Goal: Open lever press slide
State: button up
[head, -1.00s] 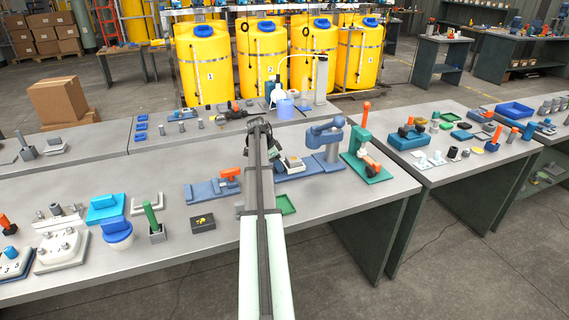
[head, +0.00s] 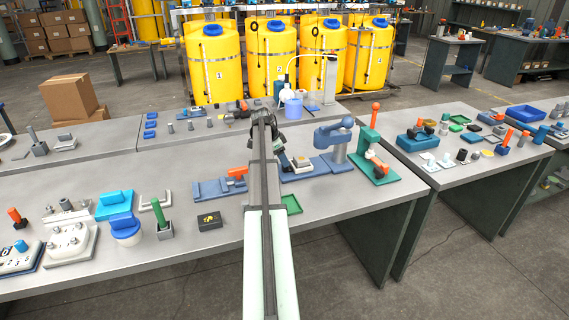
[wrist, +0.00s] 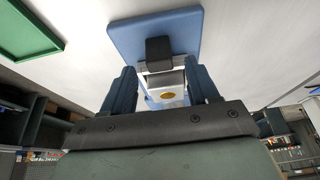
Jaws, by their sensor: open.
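A blue press (head: 333,138) with a rounded arm stands on a blue base plate (head: 330,165) right of my arm in the head view. A small block with a pale top (head: 301,162) sits at the plate's left end. I cannot tell for sure which part is the slide. My arm hides some of this in the head view.
A green press with an orange lever (head: 371,150) stands at right near the bench edge. A blue fixture with an orange handle (head: 222,185) and a black box (head: 209,221) lie left of my arm. A green tray (head: 291,204) lies close in front.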

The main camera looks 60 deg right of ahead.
jog(key=v, duration=1)
jog(key=shift+w, duration=0.1)
